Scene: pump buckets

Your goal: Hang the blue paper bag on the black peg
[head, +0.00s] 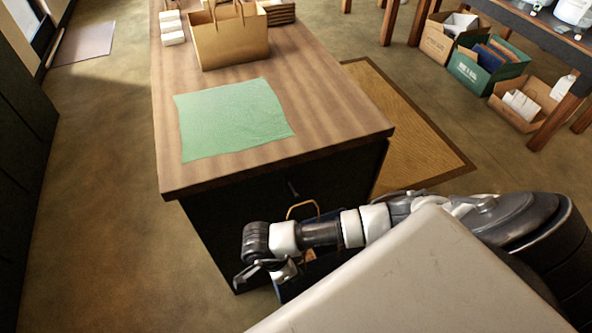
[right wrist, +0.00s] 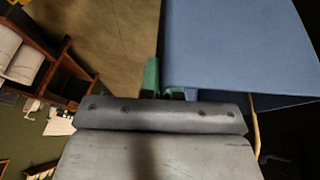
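The blue paper bag (head: 322,267) is against or close to the dark front of the counter, mostly hidden behind my right arm. Its tan handle loop (head: 302,207) shows above the arm. The black peg (head: 292,188) sticks out of the counter front just above the loop, and the two look apart. My right gripper (head: 268,275) is in front of the bag's left part; whether its fingers are closed on the bag is unclear. In the right wrist view the bag's blue side (right wrist: 240,48) fills the upper right, right by the gripper. My left gripper is out of view.
The wooden counter (head: 340,110) carries a green cloth (head: 235,118), a brown paper bag (head: 229,38) and small white boxes (head: 172,27). A woven mat (head: 410,125) lies to its right. Crates (head: 488,65) stand under the table at upper right. The floor to the left is clear.

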